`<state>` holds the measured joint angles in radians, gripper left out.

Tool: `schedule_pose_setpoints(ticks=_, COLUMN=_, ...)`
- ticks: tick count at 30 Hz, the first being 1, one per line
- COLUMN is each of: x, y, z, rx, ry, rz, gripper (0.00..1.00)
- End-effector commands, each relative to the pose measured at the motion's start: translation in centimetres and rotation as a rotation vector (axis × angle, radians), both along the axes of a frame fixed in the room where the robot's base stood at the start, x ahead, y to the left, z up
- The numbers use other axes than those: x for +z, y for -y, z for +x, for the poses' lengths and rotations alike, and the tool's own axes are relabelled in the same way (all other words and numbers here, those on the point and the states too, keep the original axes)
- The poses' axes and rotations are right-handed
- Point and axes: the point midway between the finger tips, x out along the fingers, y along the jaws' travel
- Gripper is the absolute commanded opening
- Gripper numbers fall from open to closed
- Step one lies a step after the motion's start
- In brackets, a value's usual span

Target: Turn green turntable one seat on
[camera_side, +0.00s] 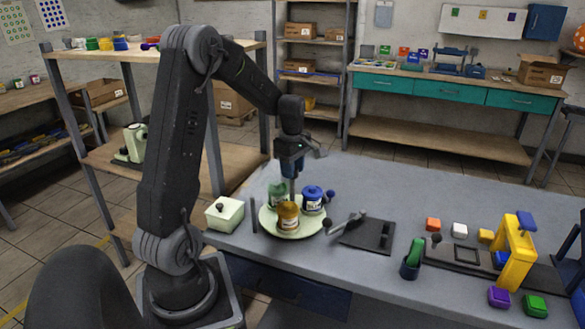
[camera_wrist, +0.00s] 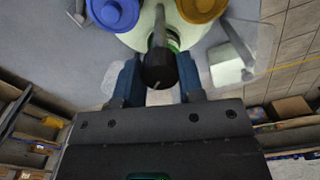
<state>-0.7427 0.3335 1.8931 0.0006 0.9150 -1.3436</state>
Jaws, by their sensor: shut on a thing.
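The pale green turntable (camera_side: 268,222) stands on the grey table and carries a green jar (camera_side: 277,194), a blue jar (camera_side: 313,199) and an amber jar (camera_side: 288,216). My gripper (camera_side: 291,174) is above the turntable, pointing down at a thin upright post. In the wrist view, my blue fingers (camera_wrist: 159,82) are shut on a black knob (camera_wrist: 158,66) at the post's top. The turntable (camera_wrist: 188,36) also shows there, with the blue jar (camera_wrist: 113,12) and amber jar (camera_wrist: 200,8). The green jar (camera_wrist: 174,42) is mostly hidden behind the knob.
Further right are a dark cup (camera_side: 409,268) with a green item, several coloured blocks and a yellow stand (camera_side: 516,255). The table behind the turntable is clear.

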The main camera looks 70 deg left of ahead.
Motion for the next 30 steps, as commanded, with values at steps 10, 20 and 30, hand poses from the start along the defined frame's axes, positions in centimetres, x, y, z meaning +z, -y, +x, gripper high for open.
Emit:
schedule_pose_setpoints(ticks=10, x=0.01, y=0.09, z=0.08, rx=0.175, ry=0.001, rz=-0.004, gripper=0.0)
schedule_pose_setpoints(ticks=20, x=0.01, y=0.09, z=0.1, rx=0.34, ry=0.001, rz=-0.004, gripper=0.0)
schedule_pose_setpoints(ticks=30, x=0.01, y=0.08, z=0.12, rx=0.509, ry=0.001, rz=-0.004, gripper=0.0)
